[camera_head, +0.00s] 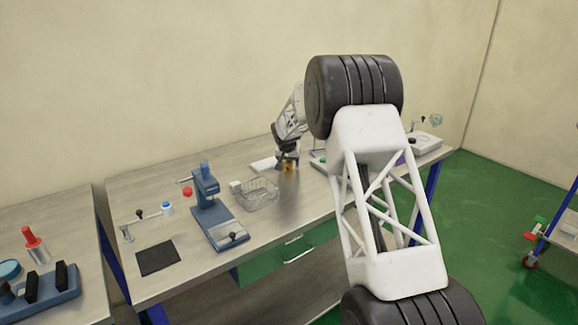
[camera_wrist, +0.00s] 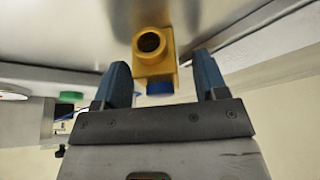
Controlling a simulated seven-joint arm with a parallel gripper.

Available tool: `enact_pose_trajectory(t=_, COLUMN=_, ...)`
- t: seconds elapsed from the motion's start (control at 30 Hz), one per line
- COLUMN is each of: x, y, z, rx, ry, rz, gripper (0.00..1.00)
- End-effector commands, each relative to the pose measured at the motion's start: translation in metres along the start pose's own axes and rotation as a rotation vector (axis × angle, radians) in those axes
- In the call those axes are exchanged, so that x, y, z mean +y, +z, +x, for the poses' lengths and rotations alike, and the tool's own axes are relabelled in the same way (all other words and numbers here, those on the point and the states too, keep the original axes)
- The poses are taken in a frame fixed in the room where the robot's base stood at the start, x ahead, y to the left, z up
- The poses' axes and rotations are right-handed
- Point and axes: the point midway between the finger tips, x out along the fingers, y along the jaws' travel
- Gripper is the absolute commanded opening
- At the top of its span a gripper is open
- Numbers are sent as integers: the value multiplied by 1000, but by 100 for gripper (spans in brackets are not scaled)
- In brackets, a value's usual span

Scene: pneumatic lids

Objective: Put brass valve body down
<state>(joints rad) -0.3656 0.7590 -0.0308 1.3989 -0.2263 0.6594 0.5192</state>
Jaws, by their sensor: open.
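The brass valve body (camera_wrist: 153,52) is a yellow block with a round dark bore, and a blue part shows at its lower end in the wrist view. It sits between my gripper's two blue-grey fingers, with gaps on both sides. My gripper (camera_wrist: 162,80) is open. In the head view the valve body (camera_head: 289,167) shows as a small yellow patch at the bench top, below my gripper (camera_head: 288,160). It appears to rest on the metal bench (camera_head: 310,203); the contact itself is too small to tell.
A clear wire-like basket (camera_head: 258,194) stands left of my gripper. A blue press (camera_head: 215,210) and a dark mat (camera_head: 158,257) are farther left. A white plate (camera_head: 264,164) lies close behind. The bench front right of the basket is clear.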

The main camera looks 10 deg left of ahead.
Motion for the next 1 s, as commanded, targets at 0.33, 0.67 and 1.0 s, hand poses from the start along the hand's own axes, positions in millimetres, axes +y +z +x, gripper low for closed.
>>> enact_pose_trajectory(t=0.33, x=0, y=0, z=0, rx=0, ry=0, rz=0, gripper=51)
enact_pose_trajectory(t=0.67, x=0, y=0, z=0, rx=0, ry=0, rz=0, gripper=0)
enact_pose_trajectory(t=1.0, x=0, y=-1, z=-2, rx=1, ry=0, rz=0, gripper=0)
